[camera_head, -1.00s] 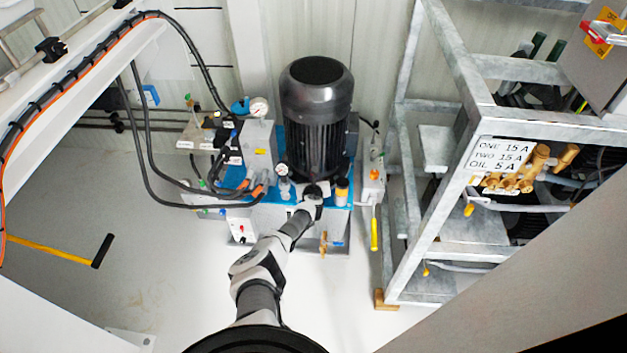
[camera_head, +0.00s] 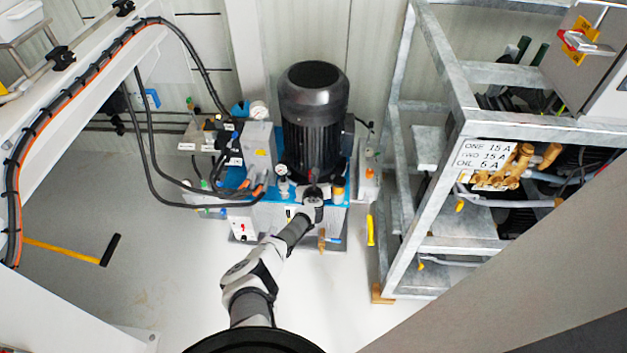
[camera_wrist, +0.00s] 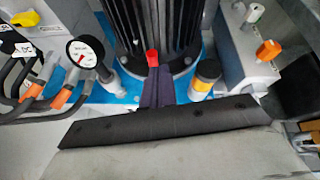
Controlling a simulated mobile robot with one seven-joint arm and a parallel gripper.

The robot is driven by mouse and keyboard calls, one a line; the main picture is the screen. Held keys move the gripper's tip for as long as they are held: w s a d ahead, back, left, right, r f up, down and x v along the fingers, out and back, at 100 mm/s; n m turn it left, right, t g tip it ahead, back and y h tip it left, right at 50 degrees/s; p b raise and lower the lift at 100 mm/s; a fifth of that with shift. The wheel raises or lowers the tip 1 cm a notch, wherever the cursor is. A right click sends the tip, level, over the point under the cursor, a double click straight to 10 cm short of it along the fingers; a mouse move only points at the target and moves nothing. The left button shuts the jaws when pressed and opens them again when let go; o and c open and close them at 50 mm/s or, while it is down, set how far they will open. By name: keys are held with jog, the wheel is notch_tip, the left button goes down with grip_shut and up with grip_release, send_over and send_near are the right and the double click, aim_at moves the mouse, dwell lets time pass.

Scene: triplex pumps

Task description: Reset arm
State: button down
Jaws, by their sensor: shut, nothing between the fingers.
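My arm reaches forward from the bottom of the head view, with my gripper (camera_head: 314,190) at its end, in front of the black finned motor (camera_head: 313,120) and above the front of its blue base. In the wrist view my gripper (camera_wrist: 152,75) shows as dark fingers together at the centre, pointing at the motor's foot, with nothing held. A small red piece (camera_wrist: 152,57) shows at the fingertips; I cannot tell whether it belongs to the gripper. Whether the fingers touch the unit is unclear.
A pressure gauge (camera_wrist: 86,52) stands left of the gripper and a yellow-black cap (camera_wrist: 206,76) right of it. An orange-knobbed block (camera_wrist: 268,50) is further right. A galvanised frame (camera_head: 390,230) stands at right. Black hoses (camera_head: 150,160) hang at left. Floor is open at lower left.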

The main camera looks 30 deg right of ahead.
jog(key=r, duration=0.2)
jog(key=r+p, duration=0.1)
jog(key=s+r+p, duration=0.1)
jog(key=r, duration=0.1)
jog(key=shift+s+a+r, duration=0.1)
jog(key=shift+a+r, duration=0.15)
jog(key=shift+r, duration=0.1)
